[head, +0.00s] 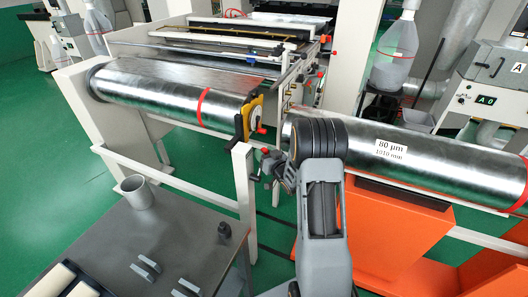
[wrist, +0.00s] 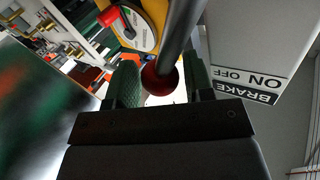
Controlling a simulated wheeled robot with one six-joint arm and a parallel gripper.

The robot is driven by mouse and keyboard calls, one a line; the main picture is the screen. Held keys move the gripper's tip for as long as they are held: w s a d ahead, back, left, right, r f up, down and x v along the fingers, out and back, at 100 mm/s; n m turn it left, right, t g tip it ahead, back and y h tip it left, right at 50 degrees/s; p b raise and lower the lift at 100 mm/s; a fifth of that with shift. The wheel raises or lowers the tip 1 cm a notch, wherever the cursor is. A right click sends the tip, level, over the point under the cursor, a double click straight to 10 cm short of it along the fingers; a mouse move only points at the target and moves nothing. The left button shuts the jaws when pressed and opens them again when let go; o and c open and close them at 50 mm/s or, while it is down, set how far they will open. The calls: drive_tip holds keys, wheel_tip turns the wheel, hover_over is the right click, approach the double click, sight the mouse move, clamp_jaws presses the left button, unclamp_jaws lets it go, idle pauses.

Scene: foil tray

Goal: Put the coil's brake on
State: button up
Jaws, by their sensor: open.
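The coil (head: 165,95) is a shiny foil roll with a red band, lying in its stand at the left of the head view. A yellow brake housing (head: 254,113) with a white dial sits at its right end; it also shows in the wrist view (wrist: 157,12). In the wrist view, a dark brake lever (wrist: 182,32) ends in a red ball knob (wrist: 158,80). My gripper (wrist: 160,72) is open, with one green-padded finger on each side of the knob. I cannot tell whether either finger touches it. A sign (wrist: 250,84) reads BRAKE, ON, OFF, upside down.
A second foil roll (head: 400,152) lies on an orange carrier (head: 385,225) at the right. A grey table (head: 130,245) with a grey cup (head: 135,192) stands at the front left. White stand rails (head: 170,178) run below the coil. Green floor (head: 30,140) is clear at the left.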

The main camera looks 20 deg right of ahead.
drive_tip(key=shift+w, duration=0.25)
clamp_jaws()
idle(0.4)
